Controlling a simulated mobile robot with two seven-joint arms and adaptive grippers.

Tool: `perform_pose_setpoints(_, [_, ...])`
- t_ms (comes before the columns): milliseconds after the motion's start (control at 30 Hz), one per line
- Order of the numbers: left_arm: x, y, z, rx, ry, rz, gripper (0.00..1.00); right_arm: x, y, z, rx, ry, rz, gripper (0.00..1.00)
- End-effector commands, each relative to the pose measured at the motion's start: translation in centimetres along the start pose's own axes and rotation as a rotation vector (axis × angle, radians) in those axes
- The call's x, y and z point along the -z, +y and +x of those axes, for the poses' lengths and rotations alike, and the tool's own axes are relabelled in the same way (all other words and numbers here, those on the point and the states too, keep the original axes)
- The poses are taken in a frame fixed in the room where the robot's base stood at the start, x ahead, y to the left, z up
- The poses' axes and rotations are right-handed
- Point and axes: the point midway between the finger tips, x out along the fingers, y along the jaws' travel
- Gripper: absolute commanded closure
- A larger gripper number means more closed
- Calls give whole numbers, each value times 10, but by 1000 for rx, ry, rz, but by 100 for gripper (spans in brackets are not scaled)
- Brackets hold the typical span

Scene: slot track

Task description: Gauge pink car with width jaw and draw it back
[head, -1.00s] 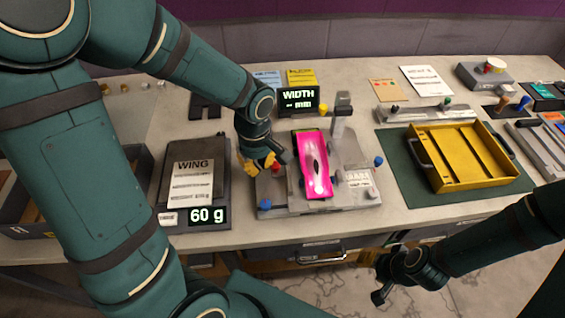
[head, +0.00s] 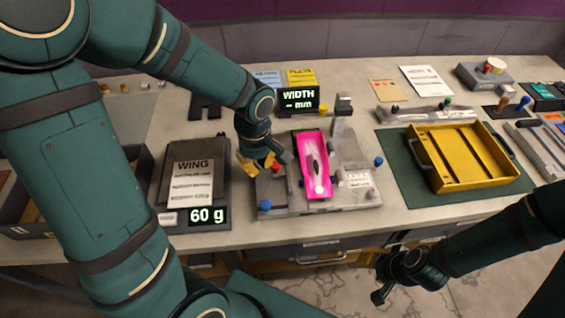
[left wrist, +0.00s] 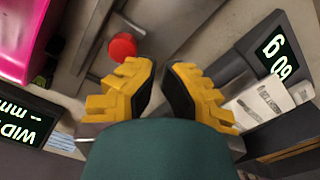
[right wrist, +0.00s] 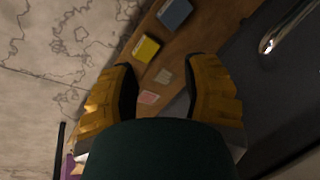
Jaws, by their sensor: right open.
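The pink car (head: 312,150) lies lengthwise on the grey width gauge (head: 340,203); part of it shows at the left edge of the left wrist view (left wrist: 22,38). The gauge's display (head: 298,101) reads "WIDTH – mm". My left gripper (head: 262,164) is over the gauge's left side, left of the car and apart from it. Its fingers (left wrist: 160,68) are parted by a narrow, empty gap. A red knob (left wrist: 122,46) lies just beyond the fingertips. My right gripper (right wrist: 163,68) is open and empty, low in front of the table.
A scale (head: 168,217) reading 60 g stands left of the gauge, with a WING card on it. A yellow tray (head: 437,182) lies on a green mat at right. A blue knob (head: 265,205) sits at the gauge's front left. A drawer handle (head: 322,257) shows below the table edge.

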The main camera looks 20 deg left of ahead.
Motion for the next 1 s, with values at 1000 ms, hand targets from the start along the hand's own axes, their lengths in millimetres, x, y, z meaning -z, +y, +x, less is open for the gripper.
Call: perform_pose_setpoints(1000, [-7, 10, 3, 7, -2, -1, 100, 0, 1, 3, 0, 0, 0, 53])
